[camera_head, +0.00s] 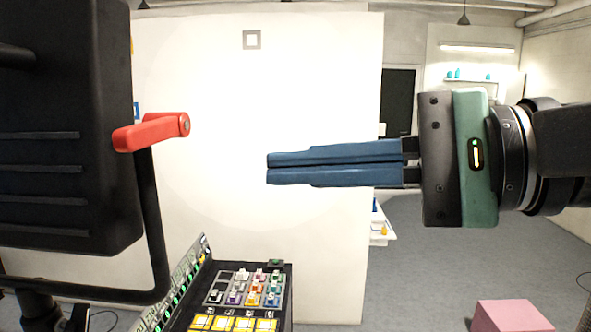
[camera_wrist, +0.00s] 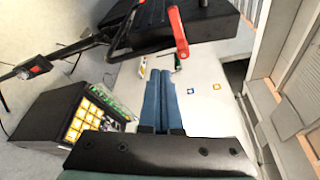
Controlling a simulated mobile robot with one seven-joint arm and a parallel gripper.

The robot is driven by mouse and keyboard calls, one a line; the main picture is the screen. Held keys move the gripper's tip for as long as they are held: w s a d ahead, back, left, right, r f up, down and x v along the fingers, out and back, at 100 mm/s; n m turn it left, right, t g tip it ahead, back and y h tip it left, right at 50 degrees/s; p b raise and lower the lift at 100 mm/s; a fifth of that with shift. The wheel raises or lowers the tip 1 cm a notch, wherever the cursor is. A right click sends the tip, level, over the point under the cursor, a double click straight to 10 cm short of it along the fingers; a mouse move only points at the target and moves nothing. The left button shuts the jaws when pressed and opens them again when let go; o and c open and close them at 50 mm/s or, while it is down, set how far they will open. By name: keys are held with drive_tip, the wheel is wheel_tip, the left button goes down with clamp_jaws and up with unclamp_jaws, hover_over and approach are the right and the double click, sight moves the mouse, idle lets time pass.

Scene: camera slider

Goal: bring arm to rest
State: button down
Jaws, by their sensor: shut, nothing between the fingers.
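My gripper (camera_head: 268,168) reaches in from the right in the head view, with its blue fingers pressed together and pointing left. Nothing is between the fingers. In the wrist view my gripper (camera_wrist: 160,72) points up the picture, also shut and empty. It is held in the air, apart from everything around it. A red lever (camera_head: 152,131) on a black bracket is to the left of the fingertips, with a gap between. The red lever also shows in the wrist view (camera_wrist: 177,32), beyond the fingertips.
A large black lamp-like housing (camera_head: 65,120) fills the left. A control panel with colored buttons (camera_head: 245,290) stands below and left of my fingers. A white wall panel (camera_head: 320,50) is behind. A pink block (camera_head: 512,315) is at lower right, with open grey floor behind it.

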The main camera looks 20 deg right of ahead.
drive_tip(key=w+a+f+n+t+h+b, duration=0.5)
drive_tip(key=w+a+t+h+b, duration=0.1)
drive_tip(key=w+t, duration=0.35)
drive_tip(key=s+a+r+n+t+h+b, duration=0.2)
drive_tip(key=s+n+t+h+b, duration=0.2)
drive_tip(key=s, duration=0.7)
drive_tip(key=n+t+h, duration=0.2)
drive_tip(key=t+h, duration=0.1)
drive_tip(key=t, duration=0.1)
drive_tip(key=shift+s+r+n, duration=0.25)
drive_tip(key=shift+s+n, duration=0.05)
drive_tip(key=shift+a+f, duration=0.1)
drive_tip(key=shift+a, duration=0.05)
